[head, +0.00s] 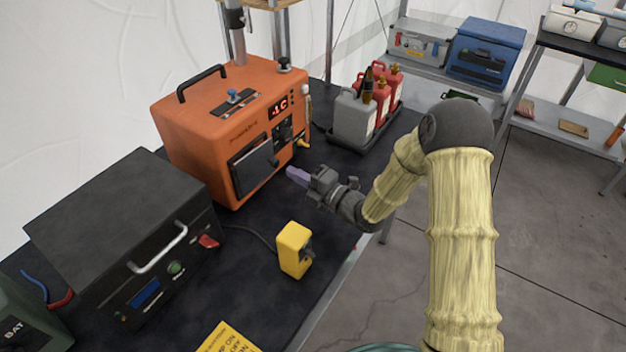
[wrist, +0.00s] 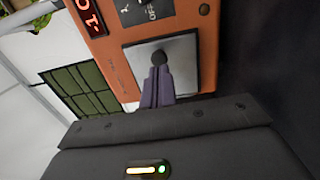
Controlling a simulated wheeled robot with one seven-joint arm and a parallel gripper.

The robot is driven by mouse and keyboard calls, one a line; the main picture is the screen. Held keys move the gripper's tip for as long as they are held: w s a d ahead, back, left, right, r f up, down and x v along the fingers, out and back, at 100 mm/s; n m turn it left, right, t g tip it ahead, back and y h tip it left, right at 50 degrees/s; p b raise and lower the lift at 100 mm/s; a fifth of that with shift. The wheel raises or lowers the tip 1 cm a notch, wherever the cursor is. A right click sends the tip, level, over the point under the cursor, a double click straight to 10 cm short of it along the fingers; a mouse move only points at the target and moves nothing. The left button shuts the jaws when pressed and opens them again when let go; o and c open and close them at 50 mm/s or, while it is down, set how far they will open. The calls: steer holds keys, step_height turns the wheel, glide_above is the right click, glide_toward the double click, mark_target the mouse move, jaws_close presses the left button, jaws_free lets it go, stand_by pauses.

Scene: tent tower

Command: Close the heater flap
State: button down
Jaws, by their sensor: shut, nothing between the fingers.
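The orange heater (head: 195,133) stands on the dark bench. Its flap (head: 254,166) is a dark panel low on its front; it looks close to flush, but I cannot tell if it is fully shut. My gripper (head: 290,172) has purple fingers, shut and empty, just in front of the flap. The fingers hide part of the flap.
A black box with a silver handle (head: 158,248) stands left of the heater. A yellow device (head: 294,250) sits near the bench's front edge. A tray (head: 350,143) of grey and red cans stands right of the heater. Bare bench lies before the heater.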

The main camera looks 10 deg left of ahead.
mark_target(278, 165)
steer(key=shift+p+x, duration=0.3)
steer(key=shift+x, duration=1.25)
